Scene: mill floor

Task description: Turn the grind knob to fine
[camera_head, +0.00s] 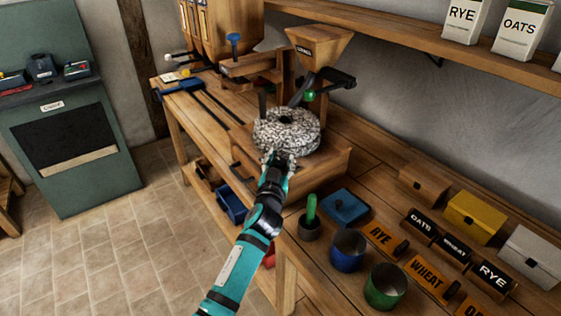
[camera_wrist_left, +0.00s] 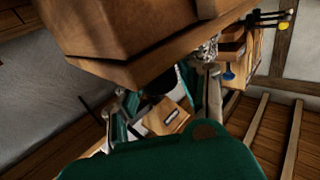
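The mill has a round speckled stone (camera_head: 300,131) on a wooden base (camera_head: 320,163), with a wooden hopper (camera_head: 320,46) behind it. My left gripper (camera_head: 279,160) is at the front of the stone and base, reaching in from below. In the left wrist view its fingers (camera_wrist_left: 168,103) stand apart. A dark round part (camera_wrist_left: 158,82), possibly the grind knob, shows between and beyond them, against the wooden base (camera_wrist_left: 130,40). I cannot tell whether the fingers touch it. In the head view the gripper hides this spot, and no fine or coarse marking is readable. My right gripper is not in view.
To the right on the bench stand a blue cup (camera_head: 347,251), a green cup (camera_head: 385,287), a dark cup with a green handle (camera_head: 310,228), a blue lid (camera_head: 345,207), small boxes and grain labels (camera_head: 428,278). A shelf (camera_head: 450,50) runs above. Tiled floor is clear at left.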

